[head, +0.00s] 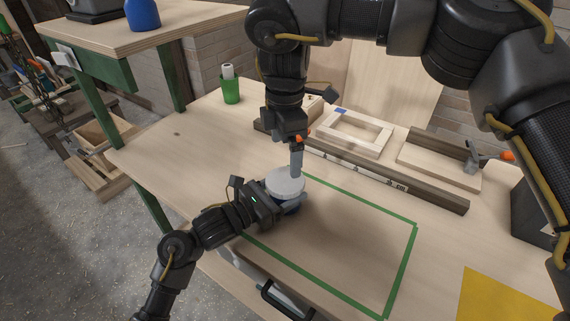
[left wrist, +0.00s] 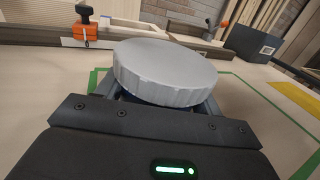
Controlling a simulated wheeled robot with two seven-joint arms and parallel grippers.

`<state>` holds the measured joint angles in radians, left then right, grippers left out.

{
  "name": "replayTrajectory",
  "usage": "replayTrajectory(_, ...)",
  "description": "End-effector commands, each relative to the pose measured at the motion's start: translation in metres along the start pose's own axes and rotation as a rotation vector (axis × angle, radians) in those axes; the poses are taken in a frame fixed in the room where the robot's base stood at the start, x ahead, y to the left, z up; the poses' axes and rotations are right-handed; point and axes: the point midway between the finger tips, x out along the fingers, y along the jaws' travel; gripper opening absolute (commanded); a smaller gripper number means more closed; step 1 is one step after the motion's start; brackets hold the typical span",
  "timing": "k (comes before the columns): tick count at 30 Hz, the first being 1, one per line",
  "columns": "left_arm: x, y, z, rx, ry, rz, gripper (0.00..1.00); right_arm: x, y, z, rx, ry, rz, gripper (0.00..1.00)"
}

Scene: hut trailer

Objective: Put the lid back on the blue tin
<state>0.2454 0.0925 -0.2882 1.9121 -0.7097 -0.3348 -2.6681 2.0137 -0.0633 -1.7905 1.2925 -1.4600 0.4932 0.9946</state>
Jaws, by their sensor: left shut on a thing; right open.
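The blue tin (head: 291,209) stands on the bench at the left end of the green-taped outline. My left gripper (head: 282,205) is shut around it from the left; a little blue shows between the jaws in the left wrist view (left wrist: 122,96). The round grey lid (head: 285,184) lies on top of the tin and also shows in the left wrist view (left wrist: 165,70). Whether it is fully seated cannot be told. My right gripper (head: 296,172) points down over the lid, open. No finger of it shows at the lid in the left wrist view.
Green tape (head: 402,265) marks a mostly clear area. Behind are a long rail (head: 375,177), a wooden frame (head: 352,133) and a clamp (head: 473,157). A green cup (head: 230,91) stands at back left. A yellow sheet (head: 505,298) and dark box (head: 533,215) are at right.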

Motion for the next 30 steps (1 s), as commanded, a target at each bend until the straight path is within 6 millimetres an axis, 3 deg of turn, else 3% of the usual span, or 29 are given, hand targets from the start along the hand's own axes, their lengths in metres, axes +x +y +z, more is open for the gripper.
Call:
replayTrajectory(6,0.000,0.000,0.000,0.000,0.000,0.000,0.03,-0.029,0.000,0.000,0.000,-0.001,0.002,1.00)
replayTrajectory(18,0.000,0.000,0.000,0.000,0.000,0.000,0.03,-0.036,0.000,-0.001,0.000,0.000,0.000,1.00)
replayTrajectory(19,0.000,0.000,0.000,0.000,0.000,0.000,0.68,-0.036,0.000,-0.001,0.000,0.000,0.000,1.00)
replayTrajectory(24,0.000,0.000,0.000,0.000,0.000,0.000,0.90,-0.036,0.000,0.000,0.000,0.000,0.000,1.00)
replayTrajectory(30,0.000,0.000,0.000,0.000,0.000,0.000,0.92,-0.036,0.000,0.000,0.000,0.000,0.000,1.00)
